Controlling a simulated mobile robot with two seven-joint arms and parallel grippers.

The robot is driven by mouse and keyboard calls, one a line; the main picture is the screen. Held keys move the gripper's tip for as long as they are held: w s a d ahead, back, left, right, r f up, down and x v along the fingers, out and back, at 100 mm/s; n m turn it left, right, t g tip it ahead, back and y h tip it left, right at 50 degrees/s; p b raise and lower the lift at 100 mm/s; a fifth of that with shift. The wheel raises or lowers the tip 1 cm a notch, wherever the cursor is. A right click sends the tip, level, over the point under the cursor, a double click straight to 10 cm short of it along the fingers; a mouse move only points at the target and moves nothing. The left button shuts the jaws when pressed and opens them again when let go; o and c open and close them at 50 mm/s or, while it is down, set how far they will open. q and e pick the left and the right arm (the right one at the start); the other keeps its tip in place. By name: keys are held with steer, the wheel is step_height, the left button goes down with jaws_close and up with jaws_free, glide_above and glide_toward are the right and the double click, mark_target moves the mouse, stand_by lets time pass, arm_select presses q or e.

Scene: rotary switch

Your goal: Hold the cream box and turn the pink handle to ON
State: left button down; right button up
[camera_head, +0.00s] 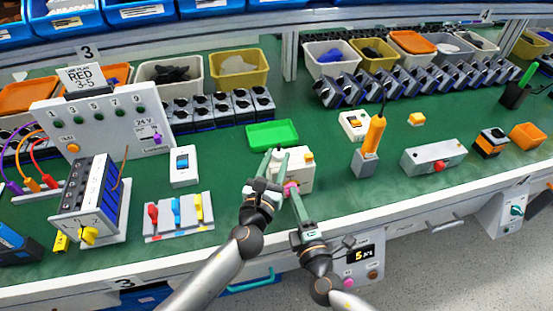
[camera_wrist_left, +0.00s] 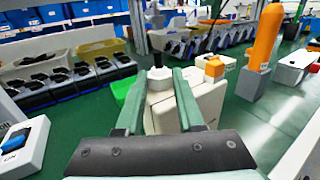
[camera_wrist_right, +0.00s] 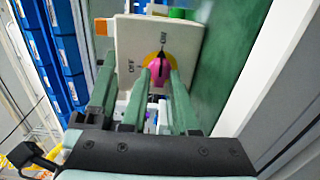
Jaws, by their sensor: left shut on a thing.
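The cream box (camera_head: 307,172) stands on the green bench, partly behind my grippers. My left gripper (camera_head: 275,160) is shut on the box; in the left wrist view its fingers (camera_wrist_left: 160,75) flank the box's pale top part and a black knob. The pink handle (camera_wrist_right: 158,70) sits on a yellow dial on the box's face, with OFF and ON printed beside it. The fingertips of my right gripper (camera_wrist_right: 162,74) lie on either side of the handle. Whether they touch it is unclear. The handle is partly hidden, so its exact setting cannot be told.
A green tray (camera_head: 272,134) lies behind the box. An orange-handled tool in a grey holder (camera_head: 364,162) stands to the right, near a grey box with a red button (camera_head: 434,158). A switch panel with coloured levers (camera_head: 179,216) lies left. The bench's front edge is close.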

steer(key=shift+o, duration=1.3)
steer(key=shift+v, duration=2.5)
arm_select(q)
steer(key=shift+c, duration=2.2)
jaws_free()
steer(key=v, duration=1.2)
